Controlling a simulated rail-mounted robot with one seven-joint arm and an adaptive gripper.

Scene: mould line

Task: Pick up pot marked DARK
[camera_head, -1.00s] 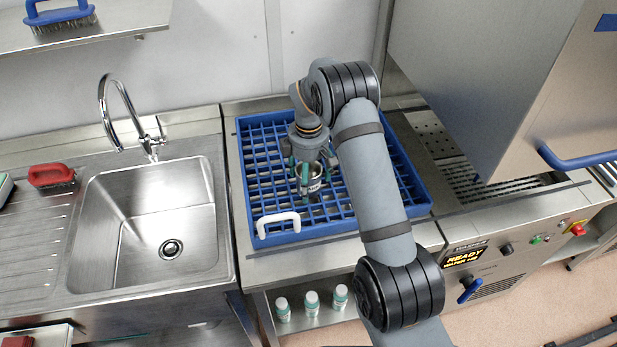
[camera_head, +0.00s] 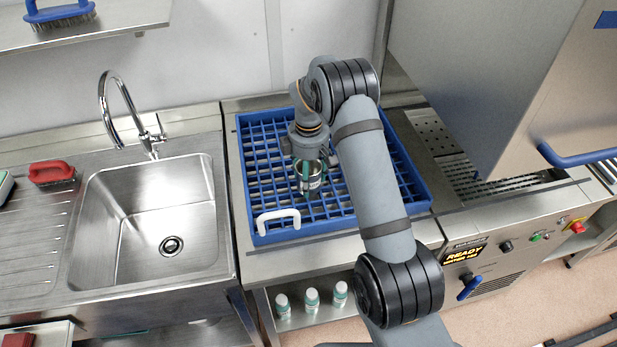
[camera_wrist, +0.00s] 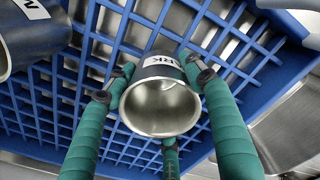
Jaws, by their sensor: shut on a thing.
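My gripper (camera_head: 309,177) has green fingers and points down over the rack. In the wrist view my gripper (camera_wrist: 160,110) has its fingers shut around the pot's sides. Whether the pot's base touches the rack I cannot tell.
A second metal pot (camera_wrist: 32,38), labelled with an "M", stands close by at the upper left of the wrist view. The blue rack (camera_head: 262,238) has a raised rim and a white handle (camera_head: 278,219). A sink (camera_head: 150,215) lies left; a machine with a READY display (camera_head: 465,253) lies right.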

